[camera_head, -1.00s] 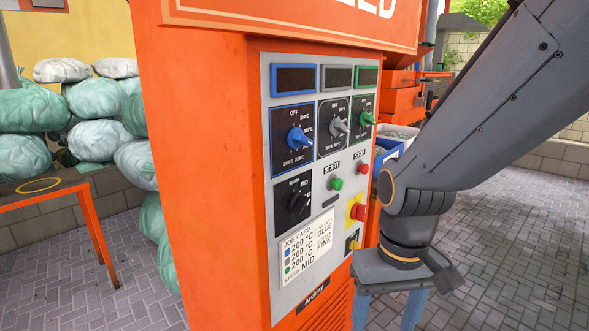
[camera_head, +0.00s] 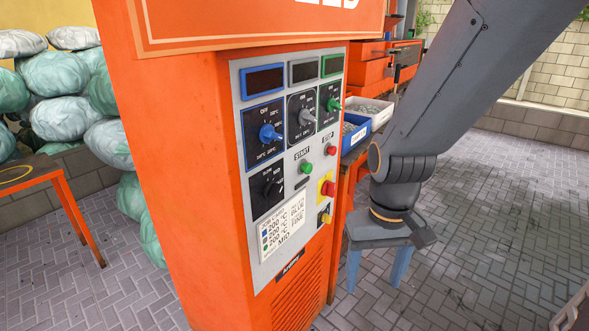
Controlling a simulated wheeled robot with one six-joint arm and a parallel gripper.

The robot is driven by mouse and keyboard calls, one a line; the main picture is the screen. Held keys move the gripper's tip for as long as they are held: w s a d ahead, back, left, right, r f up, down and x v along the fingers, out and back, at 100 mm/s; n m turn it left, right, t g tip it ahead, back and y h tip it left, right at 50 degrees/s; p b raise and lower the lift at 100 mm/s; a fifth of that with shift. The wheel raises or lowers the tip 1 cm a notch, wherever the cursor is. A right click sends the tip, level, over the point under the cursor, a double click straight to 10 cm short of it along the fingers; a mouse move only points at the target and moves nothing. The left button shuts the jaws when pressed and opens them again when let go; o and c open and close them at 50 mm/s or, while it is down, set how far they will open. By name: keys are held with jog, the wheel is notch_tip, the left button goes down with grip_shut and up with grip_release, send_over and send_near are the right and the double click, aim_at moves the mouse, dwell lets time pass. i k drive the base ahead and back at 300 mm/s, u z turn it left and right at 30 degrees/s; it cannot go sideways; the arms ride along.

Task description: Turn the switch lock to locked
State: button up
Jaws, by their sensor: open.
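An orange machine cabinet (camera_head: 190,170) carries a grey control panel (camera_head: 288,246). Low on the panel's right side is a small yellow and black switch (camera_head: 324,218), which looks like the switch lock; its setting is too small to read. Just above it is a red knob on a yellow plate (camera_head: 327,188). My gripper (camera_head: 373,285) points down to the right of the panel in the picture, with its two blue fingers apart and nothing seen between them. It is apart from the switch.
The panel also has a blue knob (camera_head: 269,133), a black speed dial (camera_head: 267,190), a green start button (camera_head: 305,167) and a job card (camera_head: 282,228). Bins of material (camera_head: 369,112) stand behind my arm. An orange table (camera_head: 62,190) is at left. Paved floor (camera_head: 500,220) is open at right.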

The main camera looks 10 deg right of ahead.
aim_at(326, 218)
jog(key=u, duration=0.05)
jog(key=k, duration=1.2)
jog(key=z, duration=0.8)
jog(key=i, duration=1.5)
jog(key=u, duration=0.65)
